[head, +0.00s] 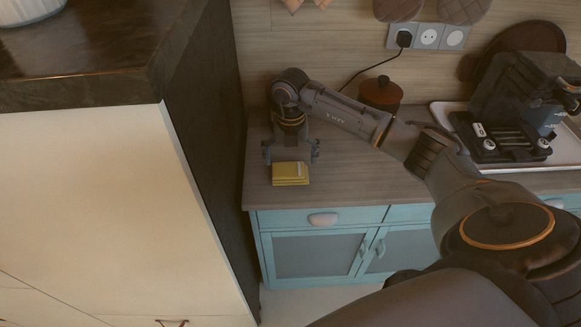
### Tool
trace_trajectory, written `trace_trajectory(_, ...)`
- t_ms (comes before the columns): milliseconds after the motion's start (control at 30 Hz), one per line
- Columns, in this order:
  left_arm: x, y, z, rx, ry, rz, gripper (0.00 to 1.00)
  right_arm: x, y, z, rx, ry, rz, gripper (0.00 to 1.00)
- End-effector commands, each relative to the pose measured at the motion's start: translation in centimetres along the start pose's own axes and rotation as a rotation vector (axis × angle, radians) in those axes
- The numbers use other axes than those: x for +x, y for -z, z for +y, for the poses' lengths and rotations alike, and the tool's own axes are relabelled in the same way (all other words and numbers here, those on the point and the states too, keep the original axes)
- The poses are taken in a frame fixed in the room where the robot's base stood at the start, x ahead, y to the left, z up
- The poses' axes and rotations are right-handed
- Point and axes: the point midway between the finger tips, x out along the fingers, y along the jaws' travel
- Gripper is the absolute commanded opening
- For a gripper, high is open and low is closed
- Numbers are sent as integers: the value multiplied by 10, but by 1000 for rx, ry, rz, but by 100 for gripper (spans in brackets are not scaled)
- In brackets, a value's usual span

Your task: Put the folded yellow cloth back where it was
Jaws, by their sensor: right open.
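The folded yellow cloth (290,174) lies flat on the wooden counter (345,180), near its left front corner. It looks like a small stacked square with a pale patch on its upper right. My right gripper (291,156) points down at the back edge of the cloth, with its fingers spread wide to the left and right. It is open and holds nothing that I can see. Whether the fingers touch the cloth or the counter I cannot tell. My left gripper is not in view.
A tall dark-sided cabinet (205,130) stands close on the left. A brown lidded pot (380,94) stands behind my right arm. Teal drawers (320,218) lie below; counter right of the cloth is clear.

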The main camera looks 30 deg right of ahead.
Motion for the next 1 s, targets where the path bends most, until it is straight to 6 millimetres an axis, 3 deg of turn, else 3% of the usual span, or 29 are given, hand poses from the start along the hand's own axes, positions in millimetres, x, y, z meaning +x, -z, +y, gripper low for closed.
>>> trace_trajectory(200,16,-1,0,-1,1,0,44,-48,-1,1,-1,-3,-6,100)
trace_trajectory(400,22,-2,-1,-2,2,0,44,-79,-1,1,0,-3,-3,100)
trace_trajectory(600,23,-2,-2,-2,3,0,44,-89,0,0,0,-1,-1,100)
trace_trajectory(1000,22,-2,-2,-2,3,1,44,-89,0,0,0,-1,0,100)
